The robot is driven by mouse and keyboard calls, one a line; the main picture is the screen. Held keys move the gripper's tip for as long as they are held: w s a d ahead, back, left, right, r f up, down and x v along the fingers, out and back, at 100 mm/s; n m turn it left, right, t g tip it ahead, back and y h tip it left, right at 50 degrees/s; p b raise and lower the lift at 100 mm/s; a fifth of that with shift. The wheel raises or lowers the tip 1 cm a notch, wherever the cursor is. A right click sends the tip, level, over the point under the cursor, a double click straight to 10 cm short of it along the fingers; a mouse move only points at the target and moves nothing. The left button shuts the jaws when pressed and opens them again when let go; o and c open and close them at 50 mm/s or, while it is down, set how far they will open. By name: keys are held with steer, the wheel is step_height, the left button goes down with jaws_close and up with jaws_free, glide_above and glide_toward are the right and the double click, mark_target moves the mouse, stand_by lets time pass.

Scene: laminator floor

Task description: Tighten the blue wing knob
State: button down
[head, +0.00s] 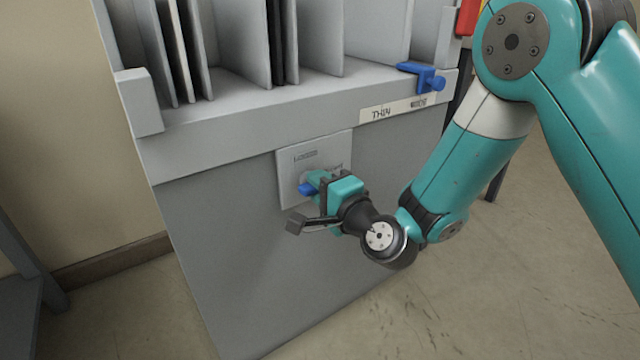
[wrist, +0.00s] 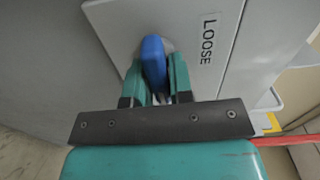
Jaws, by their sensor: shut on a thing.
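The blue wing knob (head: 306,189) sits on a light grey plate (head: 287,172) on the front of a grey cabinet. In the wrist view the knob (wrist: 153,62) stands between the two teal fingers of my gripper (wrist: 160,82), which is shut on it. The plate (wrist: 115,25) carries a label reading "LOOSE" (wrist: 208,42) to the right of the knob. In the head view my gripper (head: 313,183) reaches the plate from the right and hides part of the knob.
Above the plate is a rack with several upright grey panels (head: 240,40). A blue clamp (head: 424,76) sits on its right front edge, above a label reading "THIN" (head: 392,109). Open floor (head: 440,290) lies right of the cabinet. A grey stand (head: 22,290) is at the left.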

steer(key=shift+w+r, duration=0.15)
stand_by(0.3)
steer(key=c, duration=1.1)
jaws_free()
